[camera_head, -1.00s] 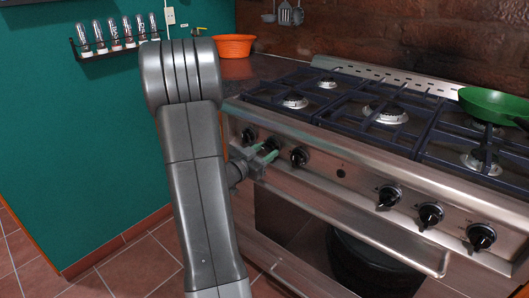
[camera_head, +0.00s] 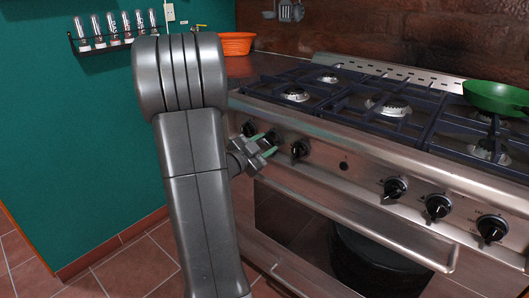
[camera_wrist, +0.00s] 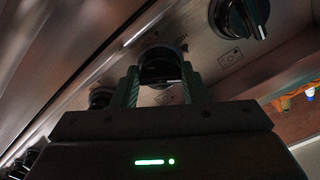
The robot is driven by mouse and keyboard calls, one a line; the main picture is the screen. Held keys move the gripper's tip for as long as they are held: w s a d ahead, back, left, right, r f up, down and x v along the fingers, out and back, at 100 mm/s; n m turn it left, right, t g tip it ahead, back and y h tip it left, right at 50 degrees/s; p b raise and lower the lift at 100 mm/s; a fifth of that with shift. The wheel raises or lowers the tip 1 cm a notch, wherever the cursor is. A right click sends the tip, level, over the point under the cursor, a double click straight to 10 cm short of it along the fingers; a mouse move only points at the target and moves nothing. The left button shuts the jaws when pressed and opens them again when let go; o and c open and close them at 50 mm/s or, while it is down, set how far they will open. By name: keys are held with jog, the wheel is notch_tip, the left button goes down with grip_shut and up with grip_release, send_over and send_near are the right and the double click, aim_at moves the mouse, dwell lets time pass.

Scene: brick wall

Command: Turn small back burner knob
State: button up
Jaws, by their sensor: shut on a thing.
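The stove front has a row of black knobs. My gripper (camera_head: 264,145) is at the second knob from the left (camera_head: 272,136), with a green finger on either side of it. In the wrist view this black knob (camera_wrist: 160,66) sits between the two fingers, and my gripper (camera_wrist: 160,84) is shut on it. The knob's lower part is hidden behind the gripper body. The leftmost knob (camera_head: 250,128) and the third knob (camera_head: 300,148) are close by on either side.
The stove top has black grates (camera_head: 384,104) over several burners, with a green pan (camera_head: 495,97) at the right. An oven handle bar (camera_head: 350,222) runs below the knobs. An orange bowl (camera_head: 236,43) stands on the counter at the back. More knobs (camera_head: 395,188) lie to the right.

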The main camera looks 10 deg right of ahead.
jog(key=m+b, duration=0.8)
jog(key=m, duration=0.3)
jog(key=shift+b, duration=0.4)
jog(key=shift+m, duration=0.3)
jog(key=o, duration=1)
jog(key=shift+c, duration=0.2)
jog(key=shift+r+p, duration=0.1)
jog(key=shift+p, duration=0.2)
